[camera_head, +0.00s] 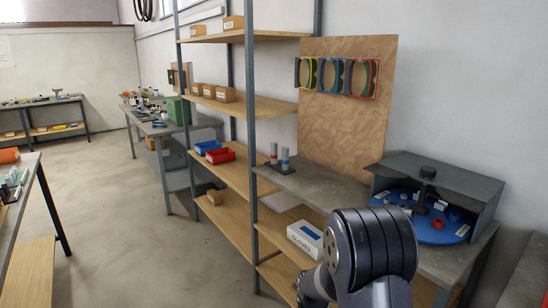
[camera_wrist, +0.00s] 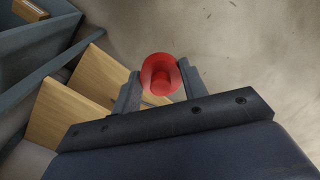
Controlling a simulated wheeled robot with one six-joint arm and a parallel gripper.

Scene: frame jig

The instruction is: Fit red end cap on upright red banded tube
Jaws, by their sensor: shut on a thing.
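My gripper (camera_wrist: 160,90) is shut on a red end cap (camera_wrist: 160,72) in the wrist view. The cap is round with a narrower hub and sits between the two fingertips, with the floor behind it. In the head view my arm covers the gripper, and the held cap cannot be seen. The red banded tube (camera_head: 274,154) stands upright in a dark holder on the grey bench, left of a blue banded tube (camera_head: 285,160). My gripper is well apart from the tubes, which do not show in the wrist view.
A blue round tray (camera_head: 395,199) with several small parts, one red, lies under a grey hood (camera_head: 440,180) at right. Wooden shelves (camera_head: 235,175) hold a red bin (camera_head: 220,156), a blue bin (camera_head: 207,147) and boxes. Floor at left is clear.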

